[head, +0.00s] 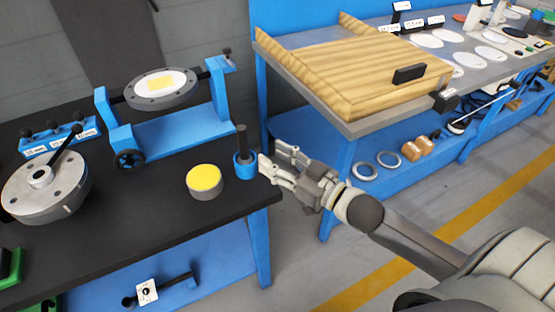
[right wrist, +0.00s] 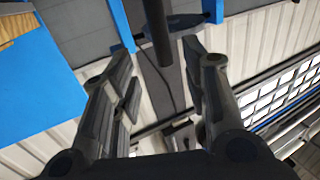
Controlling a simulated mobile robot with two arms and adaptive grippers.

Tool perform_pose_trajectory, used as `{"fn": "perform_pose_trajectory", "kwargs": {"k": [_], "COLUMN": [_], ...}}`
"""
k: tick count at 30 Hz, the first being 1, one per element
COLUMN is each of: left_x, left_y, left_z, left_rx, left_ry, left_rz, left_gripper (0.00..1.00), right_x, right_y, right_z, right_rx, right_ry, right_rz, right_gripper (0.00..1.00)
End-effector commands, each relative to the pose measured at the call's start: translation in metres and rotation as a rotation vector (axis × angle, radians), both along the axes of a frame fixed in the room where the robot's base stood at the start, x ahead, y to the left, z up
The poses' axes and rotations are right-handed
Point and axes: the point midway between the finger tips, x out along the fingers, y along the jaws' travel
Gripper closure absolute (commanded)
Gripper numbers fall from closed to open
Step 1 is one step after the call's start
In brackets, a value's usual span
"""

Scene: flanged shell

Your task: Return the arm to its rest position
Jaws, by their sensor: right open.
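My right arm (head: 410,235) reaches in from the lower right. Its right gripper (head: 272,160) is open and empty, at the right edge of the black table (head: 240,203). Close to the left of its fingertips, a dark upright handle (head: 242,140) stands in a blue round holder (head: 245,170). In the right wrist view, both fingers are spread with nothing between their pads; a dark rod (right wrist: 157,30) shows beyond the tips. Whether a fingertip touches the holder is hard to tell. My left gripper is out of view.
A yellow-topped disc (head: 205,178), a flanged shell (head: 45,188) and a blue stand with a flanged disc (head: 162,90) are on the black table. A blue workbench with a wooden board (head: 350,70) stands behind the gripper. Open floor (head: 470,175) lies to the right.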

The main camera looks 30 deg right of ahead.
Motion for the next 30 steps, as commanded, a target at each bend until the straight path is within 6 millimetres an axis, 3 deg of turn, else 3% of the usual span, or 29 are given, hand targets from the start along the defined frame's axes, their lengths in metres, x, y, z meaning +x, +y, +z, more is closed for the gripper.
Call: {"fn": "perform_pose_trajectory", "kwargs": {"k": [19,25,30], "left_x": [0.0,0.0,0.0], "left_y": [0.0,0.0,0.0], "left_z": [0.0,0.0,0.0], "left_rx": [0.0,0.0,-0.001], "left_ry": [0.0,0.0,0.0], "left_rz": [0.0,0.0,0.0], "left_gripper": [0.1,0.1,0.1], "right_x": [-0.002,-0.016,-0.044], "right_y": [0.0,0.0,-0.001], "right_z": [-0.004,-0.044,-0.088], "right_rx": [-0.006,-0.069,-0.155], "right_ry": [0.018,0.178,0.391], "right_rz": [-0.013,-0.113,-0.206], "right_gripper": [0.58,0.58,0.58]}}
